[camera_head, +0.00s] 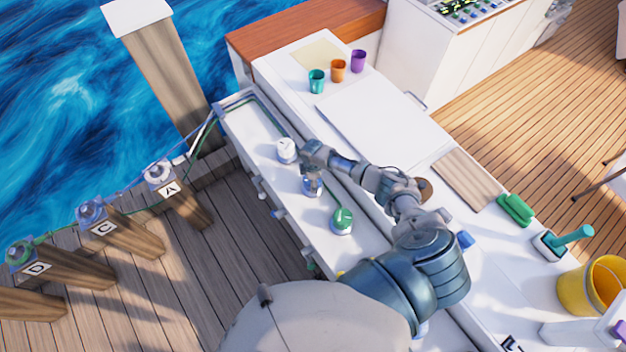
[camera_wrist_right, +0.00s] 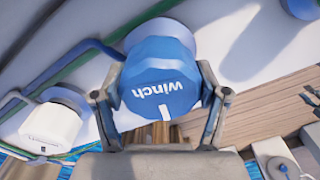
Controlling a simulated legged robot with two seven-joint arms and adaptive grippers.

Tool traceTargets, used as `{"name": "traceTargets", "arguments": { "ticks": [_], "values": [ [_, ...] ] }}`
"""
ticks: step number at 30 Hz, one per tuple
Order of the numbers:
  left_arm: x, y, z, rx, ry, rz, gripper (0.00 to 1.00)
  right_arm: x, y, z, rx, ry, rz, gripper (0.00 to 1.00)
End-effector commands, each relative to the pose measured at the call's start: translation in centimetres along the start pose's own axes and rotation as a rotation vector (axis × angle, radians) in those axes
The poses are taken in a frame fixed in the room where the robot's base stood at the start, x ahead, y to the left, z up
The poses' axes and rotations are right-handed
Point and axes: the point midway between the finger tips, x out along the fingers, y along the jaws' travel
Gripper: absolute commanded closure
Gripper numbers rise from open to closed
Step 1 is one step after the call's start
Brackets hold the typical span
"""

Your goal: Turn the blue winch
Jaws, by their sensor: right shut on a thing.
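The blue winch (camera_wrist_right: 165,62) fills the middle of the right wrist view, its "winch" lettering and white mark on the cap facing the camera. My right gripper (camera_wrist_right: 161,108) has one finger on each side of the cap and is shut on it. In the head view the blue winch (camera_head: 313,188) is partly hidden under my right gripper (camera_head: 312,168), which reaches over it from the right. My left gripper is not in view.
A white winch (camera_head: 287,151) and a green winch (camera_head: 342,221) stand on the same boat edge, on either side of the blue one. Teal (camera_head: 317,82), orange (camera_head: 338,71) and purple (camera_head: 358,61) cups stand farther back. Dock posts (camera_head: 185,200) are at left.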

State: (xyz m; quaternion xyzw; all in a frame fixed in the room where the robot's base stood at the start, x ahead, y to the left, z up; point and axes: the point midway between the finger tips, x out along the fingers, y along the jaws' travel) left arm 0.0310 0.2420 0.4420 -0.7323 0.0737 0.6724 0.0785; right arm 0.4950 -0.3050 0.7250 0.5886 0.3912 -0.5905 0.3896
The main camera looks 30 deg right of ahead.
Motion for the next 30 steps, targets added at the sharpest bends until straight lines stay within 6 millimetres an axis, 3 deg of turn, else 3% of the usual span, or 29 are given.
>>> {"name": "traceTargets", "arguments": {
  "ticks": [9,10,12,23,26,30],
  "values": [
    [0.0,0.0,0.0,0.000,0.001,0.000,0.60,-0.3,0.3,-0.4,0.000,0.009,0.009,0.61],
    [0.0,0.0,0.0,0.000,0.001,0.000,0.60,-0.3,0.3,-0.4,0.000,0.010,0.009,0.19],
    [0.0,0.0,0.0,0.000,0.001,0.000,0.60,-0.3,0.3,-0.4,0.000,0.009,0.008,0.02],
    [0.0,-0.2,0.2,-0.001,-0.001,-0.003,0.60,-0.2,0.1,-0.1,-0.001,0.005,0.004,0.01],
    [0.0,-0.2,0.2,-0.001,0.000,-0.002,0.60,-1.0,0.2,-0.2,-0.002,0.006,0.004,0.01],
    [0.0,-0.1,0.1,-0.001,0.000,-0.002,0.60,-3.6,0.2,-0.1,-0.004,0.005,0.006,0.01]
  ]
}}
